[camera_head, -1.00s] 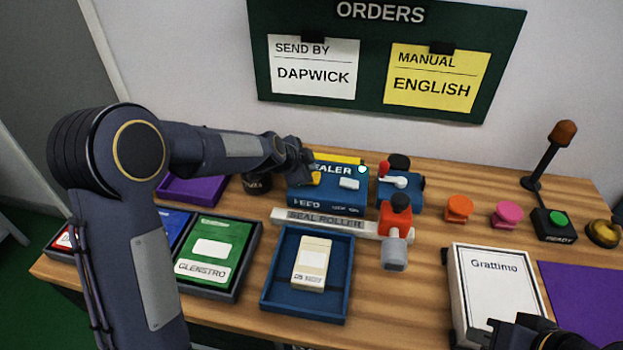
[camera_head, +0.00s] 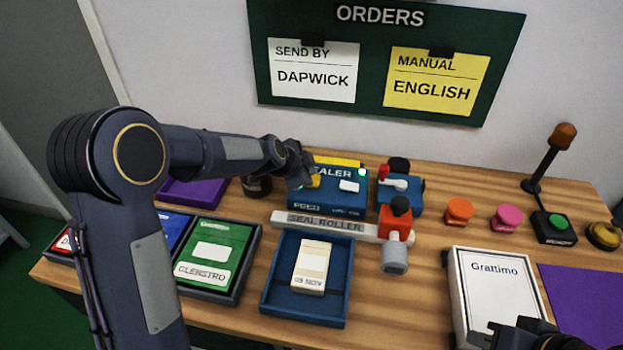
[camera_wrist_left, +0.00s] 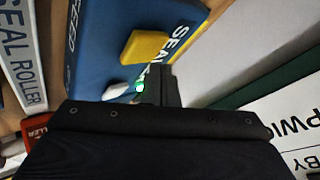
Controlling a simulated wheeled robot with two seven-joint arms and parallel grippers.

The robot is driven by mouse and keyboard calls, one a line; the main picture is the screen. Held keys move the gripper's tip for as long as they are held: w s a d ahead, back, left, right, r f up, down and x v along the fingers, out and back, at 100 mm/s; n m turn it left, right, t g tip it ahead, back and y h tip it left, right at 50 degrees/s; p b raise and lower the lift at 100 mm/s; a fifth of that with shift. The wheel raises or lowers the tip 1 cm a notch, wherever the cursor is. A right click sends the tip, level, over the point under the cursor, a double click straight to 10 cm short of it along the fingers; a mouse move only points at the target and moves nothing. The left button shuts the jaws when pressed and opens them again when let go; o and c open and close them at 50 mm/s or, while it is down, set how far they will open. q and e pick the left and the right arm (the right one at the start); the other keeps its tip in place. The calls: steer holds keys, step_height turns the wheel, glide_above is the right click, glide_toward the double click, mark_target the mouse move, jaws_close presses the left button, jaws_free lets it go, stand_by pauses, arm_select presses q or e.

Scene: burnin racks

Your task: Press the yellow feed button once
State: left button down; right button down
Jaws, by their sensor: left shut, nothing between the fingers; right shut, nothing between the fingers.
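The yellow feed button (camera_head: 315,181) is on the left part of the blue sealer (camera_head: 330,197), partly hidden by my left gripper in the head view. My left gripper (camera_head: 302,176) is shut and empty, right beside the button. In the left wrist view the yellow button (camera_wrist_left: 146,46) shows whole on the blue sealer face (camera_wrist_left: 100,50), just past the shut fingertips (camera_wrist_left: 160,72). I cannot tell whether they touch it. My right gripper (camera_head: 500,333) is shut and empty at the bottom right, by the white Grattimo box.
A white seal roller bar (camera_head: 318,221) lies before the sealer, and a red-and-grey tool (camera_head: 395,235) is at its right end. A blue tray (camera_head: 275,295) holds a cream packet (camera_head: 312,267). The Grattimo box (camera_head: 498,285) stands at right. A green light (camera_head: 362,172) glows on the sealer.

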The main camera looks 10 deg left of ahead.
arm_select(q)
steer(key=shift+f, duration=0.15)
stand_by(0.7)
steer(key=shift+f+b, duration=0.3)
steer(key=shift+b, duration=0.3)
steer(key=shift+f+b, duration=0.5)
steer(key=shift+b, duration=0.1)
stand_by(0.5)
steer(key=shift+r, duration=0.1)
steer(key=shift+r+p, duration=0.6)
steer(key=shift+r, duration=0.2)
steer(key=shift+r+p, duration=1.75)
steer(key=shift+r, duration=0.8)
steer(key=shift+s, duration=0.1)
